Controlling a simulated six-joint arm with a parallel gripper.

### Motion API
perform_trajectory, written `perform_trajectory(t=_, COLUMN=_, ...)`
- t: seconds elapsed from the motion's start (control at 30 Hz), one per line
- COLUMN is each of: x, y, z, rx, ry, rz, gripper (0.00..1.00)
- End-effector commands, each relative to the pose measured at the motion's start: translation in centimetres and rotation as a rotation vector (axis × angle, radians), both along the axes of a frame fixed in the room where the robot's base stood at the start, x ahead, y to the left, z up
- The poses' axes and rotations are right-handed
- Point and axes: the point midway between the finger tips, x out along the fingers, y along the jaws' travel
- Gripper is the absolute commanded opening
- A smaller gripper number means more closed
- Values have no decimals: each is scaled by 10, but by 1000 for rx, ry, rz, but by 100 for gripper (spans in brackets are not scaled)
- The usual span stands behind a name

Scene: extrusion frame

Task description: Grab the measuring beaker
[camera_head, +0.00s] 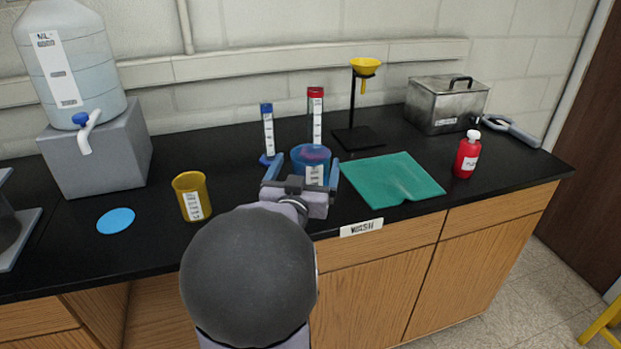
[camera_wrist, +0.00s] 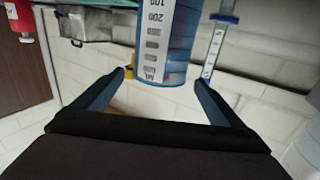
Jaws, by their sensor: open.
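The blue measuring beaker (camera_head: 310,155) stands on the black bench, just beyond my gripper in the head view. In the wrist view the beaker (camera_wrist: 165,40) appears upside down at top centre, with a white scale label on its side. My gripper (camera_head: 304,168) is open, its two blue fingers on either side of the beaker. In the wrist view the fingertips (camera_wrist: 160,77) flank the beaker near its rim, with a small gap at each side. The lower part of the beaker is partly hidden by my gripper in the head view.
Two graduated cylinders, blue-topped (camera_head: 268,130) and red-topped (camera_head: 315,115), stand close behind the beaker. A yellow beaker (camera_head: 188,196) is to the left. A green mat (camera_head: 390,180), funnel stand (camera_head: 357,138), red bottle (camera_head: 467,157) and metal bath (camera_head: 440,105) are to the right.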

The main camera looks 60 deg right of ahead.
Motion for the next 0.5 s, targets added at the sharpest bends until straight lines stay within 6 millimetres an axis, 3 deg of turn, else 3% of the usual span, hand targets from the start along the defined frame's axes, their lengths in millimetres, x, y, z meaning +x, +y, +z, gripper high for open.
perform_trajectory(t=0.23, x=2, y=-7, z=1, rx=0, ry=1, rz=0, gripper=91)
perform_trajectory(t=0.5, x=10, y=-33, z=0, rx=1, ry=0, rz=-1, gripper=91)
